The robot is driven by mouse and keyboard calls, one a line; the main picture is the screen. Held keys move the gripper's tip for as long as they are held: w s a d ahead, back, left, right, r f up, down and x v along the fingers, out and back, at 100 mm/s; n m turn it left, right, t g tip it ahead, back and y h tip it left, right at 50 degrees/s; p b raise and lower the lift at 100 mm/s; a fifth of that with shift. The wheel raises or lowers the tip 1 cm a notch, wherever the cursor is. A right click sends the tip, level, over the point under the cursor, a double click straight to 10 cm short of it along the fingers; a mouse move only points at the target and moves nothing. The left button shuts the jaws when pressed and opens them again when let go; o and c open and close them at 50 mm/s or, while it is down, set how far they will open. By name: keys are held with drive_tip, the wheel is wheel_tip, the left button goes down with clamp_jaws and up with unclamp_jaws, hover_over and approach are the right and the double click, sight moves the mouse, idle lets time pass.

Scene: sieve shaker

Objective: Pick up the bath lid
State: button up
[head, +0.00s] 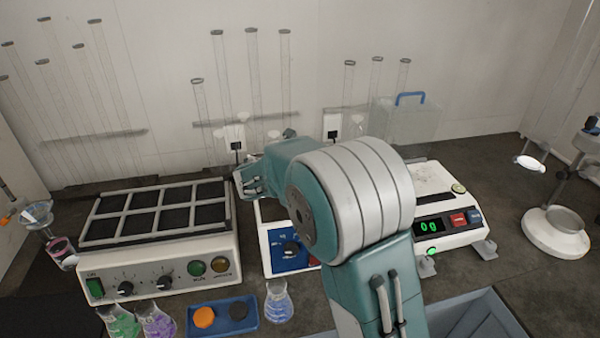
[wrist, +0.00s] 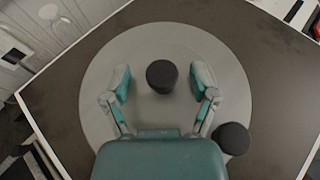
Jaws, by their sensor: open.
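In the wrist view a flat round grey disc, seemingly the bath lid (wrist: 160,38), lies on a dark square top. A black knob (wrist: 161,77) stands at its middle. My gripper (wrist: 160,80) is open, its two teal fingers on either side of this knob with a gap at each side. I cannot tell whether the fingertips are down at knob height. A second black round piece (wrist: 232,139) sits at the disc's lower right edge. In the head view my gripper (head: 250,183) is above the white unit with a blue panel (head: 290,252); my arm hides the disc there.
A white shaker with a rack (head: 160,245) stands left, a balance (head: 445,215) right. A clear box with a blue handle (head: 410,99) is behind my arm. Flasks (head: 278,302) and a blue tray (head: 236,315) stand in front. Tall glass cylinders line the wall.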

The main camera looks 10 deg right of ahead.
clamp_jaws()
idle(0.3)
